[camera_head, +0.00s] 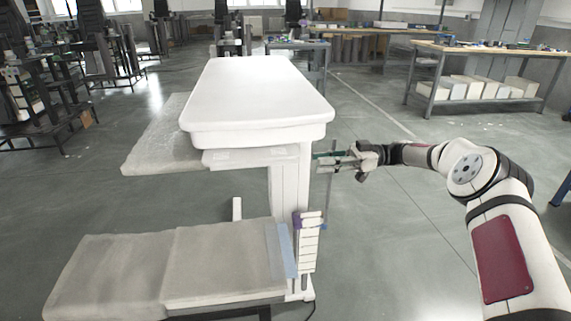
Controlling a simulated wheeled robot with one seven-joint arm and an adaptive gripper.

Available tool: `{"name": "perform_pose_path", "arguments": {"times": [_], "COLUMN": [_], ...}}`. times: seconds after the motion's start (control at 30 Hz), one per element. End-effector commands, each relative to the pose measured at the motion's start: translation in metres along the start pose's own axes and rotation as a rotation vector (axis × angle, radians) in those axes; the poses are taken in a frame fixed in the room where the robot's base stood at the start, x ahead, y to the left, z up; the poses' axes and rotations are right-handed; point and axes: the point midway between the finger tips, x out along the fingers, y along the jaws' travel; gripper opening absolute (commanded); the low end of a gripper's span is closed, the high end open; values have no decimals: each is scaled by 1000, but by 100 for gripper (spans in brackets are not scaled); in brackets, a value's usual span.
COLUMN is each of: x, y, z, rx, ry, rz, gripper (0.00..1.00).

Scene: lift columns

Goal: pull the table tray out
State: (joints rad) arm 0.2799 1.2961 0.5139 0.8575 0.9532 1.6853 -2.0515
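A white table with a rounded top (257,95) stands on a white column (290,195) in the middle of the view. A grey, translucent-looking slab (160,150) sticks out to the left from under the top; I cannot tell for sure whether it is the table tray. A pale panel (240,157) sits just under the front edge. My gripper (322,162) reaches in from the right, close to the column's right side and below the top. A thin upright rod shows by its fingertips. I cannot tell whether the fingers touch or hold anything.
A low grey padded bench (170,270) lies in front of the column. A white stepped block with purple ends (309,243) stands at its right end. A wooden workbench (490,52) with boxes is at the back right. The floor between is clear.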

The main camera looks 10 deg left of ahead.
Motion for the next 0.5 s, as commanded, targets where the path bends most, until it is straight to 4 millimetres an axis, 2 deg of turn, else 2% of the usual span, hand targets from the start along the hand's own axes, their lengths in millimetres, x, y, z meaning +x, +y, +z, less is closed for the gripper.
{"name": "perform_pose_path", "arguments": {"times": [0.2,0.5], "x": [45,97], "y": [-1,-1], "z": [0,0], "rx": [4,4], "ry": [0,-3], "rz": [-5,-3], "gripper": [30,30]}}
